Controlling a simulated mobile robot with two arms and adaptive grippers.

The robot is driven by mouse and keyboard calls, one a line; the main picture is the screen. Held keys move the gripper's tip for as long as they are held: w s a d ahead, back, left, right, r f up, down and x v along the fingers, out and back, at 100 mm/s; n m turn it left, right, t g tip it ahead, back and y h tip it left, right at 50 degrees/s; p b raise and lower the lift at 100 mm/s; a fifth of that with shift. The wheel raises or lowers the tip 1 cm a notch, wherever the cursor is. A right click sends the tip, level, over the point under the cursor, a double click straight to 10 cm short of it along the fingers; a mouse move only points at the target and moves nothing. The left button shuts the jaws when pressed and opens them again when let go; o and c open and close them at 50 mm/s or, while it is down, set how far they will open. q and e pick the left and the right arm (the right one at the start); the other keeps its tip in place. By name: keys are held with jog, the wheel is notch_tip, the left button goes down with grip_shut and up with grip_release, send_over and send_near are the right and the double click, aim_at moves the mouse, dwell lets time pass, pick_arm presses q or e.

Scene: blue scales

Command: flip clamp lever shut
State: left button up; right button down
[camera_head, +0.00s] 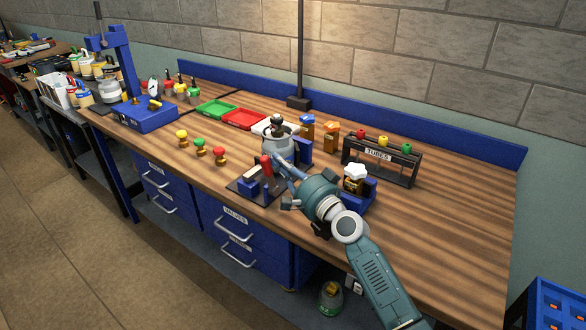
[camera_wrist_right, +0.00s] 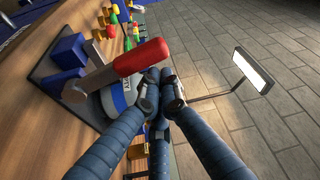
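The clamp's lever has a red grip (camera_head: 266,166) and stands steeply raised above a dark base plate (camera_head: 235,187) with blue blocks, near the bench's front edge. In the right wrist view the red grip (camera_wrist_right: 140,58) slants across the top, with its metal shank at lower left. My right gripper (camera_head: 277,159) is just right of the grip in the head view. In the wrist view its fingertips (camera_wrist_right: 160,82) are together with nothing visible between them, close to the grip's end. I cannot tell whether they touch it. My left gripper is not in view.
A pale metal pot-like item (camera_head: 278,142) stands close behind the clamp. Red, yellow and green knobs (camera_head: 201,147) stand left. The bench's right end is clear.

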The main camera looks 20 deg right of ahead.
aim_at(263, 167)
jog(key=a+n+b, duration=0.1)
jog(key=s+a+f+n+b, duration=0.1)
jog(key=n+b, duration=0.1)
jog(key=s+a+n+y+b, duration=0.1)
jog(key=shift+s+a+f+t+b, duration=0.2)
jog(key=shift+f+t+b, duration=0.1)
jog(key=shift+t, duration=0.1)
pick_arm(q)
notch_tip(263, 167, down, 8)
jog(key=b, duration=0.1)
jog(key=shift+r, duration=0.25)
pick_arm(e)
jog(key=s+a+f, duration=0.3)
jog(key=a+f, duration=0.1)
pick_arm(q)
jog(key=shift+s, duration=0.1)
pick_arm(e)
jog(key=shift+s+a+f, duration=0.15)
jog(key=shift+f, duration=0.05)
